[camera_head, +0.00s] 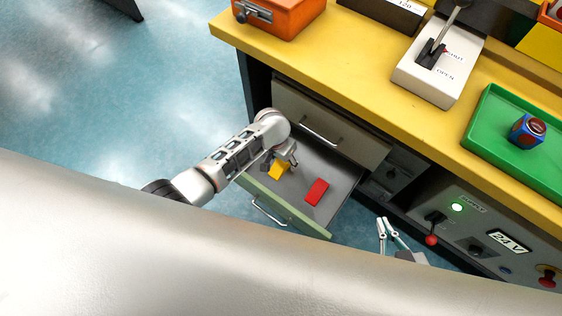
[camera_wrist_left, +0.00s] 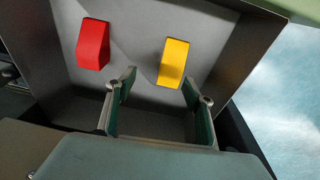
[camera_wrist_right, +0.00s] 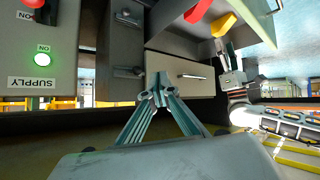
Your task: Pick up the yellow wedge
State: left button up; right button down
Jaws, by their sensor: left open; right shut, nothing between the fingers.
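The yellow wedge (camera_head: 279,171) lies in the open drawer (camera_head: 334,196). In the left wrist view the wedge (camera_wrist_left: 173,62) is just beyond the fingertips, closer to the right-hand finger. My left gripper (camera_wrist_left: 158,84) is open and empty over the drawer; in the head view it is partly hidden by its arm and close to the wedge (camera_head: 279,171). I cannot tell whether a finger touches it. My right gripper (camera_wrist_right: 161,93) is shut with nothing in it; in the head view it (camera_head: 386,222) is right of the drawer.
A red block (camera_head: 317,191) lies in the same drawer, beside the wedge. The drawer walls surround both. A closed drawer (camera_head: 350,149) sits above, under the yellow worktop (camera_head: 345,47). A control panel with a red-knobbed lever (camera_head: 432,239) is near my right gripper.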

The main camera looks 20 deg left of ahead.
aim_at(281, 163)
pick_arm(q)
jog(key=shift+w+a+f+g+y+b, duration=0.3)
jog(key=shift+w+a+g+y+b, duration=0.25)
jog(key=shift+w+a+g, duration=0.2)
notch_tip(281, 163, down, 2)
jog(key=shift+a+f+b, duration=0.1)
jog(key=shift+f+b, duration=0.15)
jog(key=shift+b, duration=0.45)
jog(key=shift+f, duration=0.3)
notch_tip(281, 163, down, 4)
jog(key=b, duration=0.3)
jog(key=shift+f, duration=0.2)
jog(key=shift+w+f, duration=0.1)
jog(key=shift+w, duration=0.05)
jog(key=shift+w+r, duration=0.2)
jog(key=shift+r, duration=0.05)
jog(key=c, duration=1.1)
jog(key=shift+c, duration=0.9)
pick_arm(e)
jog(key=a, duration=0.1)
jog(key=w+a, duration=0.1)
jog(key=a, duration=0.1)
jog(key=shift+a+y, duration=0.3)
jog(key=shift+y, duration=0.1)
